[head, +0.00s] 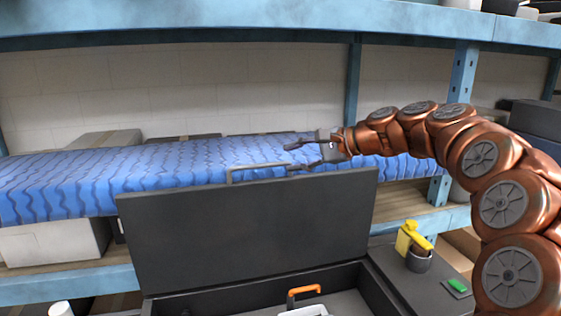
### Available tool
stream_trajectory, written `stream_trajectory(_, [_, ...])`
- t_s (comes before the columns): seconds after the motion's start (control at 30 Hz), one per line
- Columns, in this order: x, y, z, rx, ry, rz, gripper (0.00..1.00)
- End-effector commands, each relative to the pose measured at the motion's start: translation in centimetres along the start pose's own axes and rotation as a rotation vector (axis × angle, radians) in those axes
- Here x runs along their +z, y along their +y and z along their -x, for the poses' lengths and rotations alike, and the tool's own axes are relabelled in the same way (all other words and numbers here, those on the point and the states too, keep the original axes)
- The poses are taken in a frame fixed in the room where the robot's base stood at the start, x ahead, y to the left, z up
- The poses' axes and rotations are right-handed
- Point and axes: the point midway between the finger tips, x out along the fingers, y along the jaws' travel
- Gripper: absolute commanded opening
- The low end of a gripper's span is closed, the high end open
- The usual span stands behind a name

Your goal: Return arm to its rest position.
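My copper-coloured arm reaches in from the right side of the head view and bends over to the left. My gripper (291,157) is at its end, near the middle of the view, with its fingers pointing left. The fingers are spread apart and nothing shows between them. The gripper appears just above the top edge of the raised dark lid (245,232), near the lid's grey handle (256,173). I cannot tell whether it touches the handle.
The lid belongs to an open dark case (215,302) holding an orange-handled item (303,293). A yellow item stands in a grey cup (418,261) at right, beside a green-topped object (457,286). Behind are a blue wavy-patterned surface (90,182) and blue shelving (462,75).

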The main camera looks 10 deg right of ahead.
Motion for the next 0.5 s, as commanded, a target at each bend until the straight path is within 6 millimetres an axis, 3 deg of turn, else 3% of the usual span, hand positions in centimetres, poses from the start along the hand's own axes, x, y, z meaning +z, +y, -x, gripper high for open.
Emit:
stream_trajectory(0.2, [-0.1,0.01,1.4,0.0,0.003,0.0,0.39])
stream_trajectory(0.5, [-0.07,0.03,1.49,0.0,0.002,0.0,0.39])
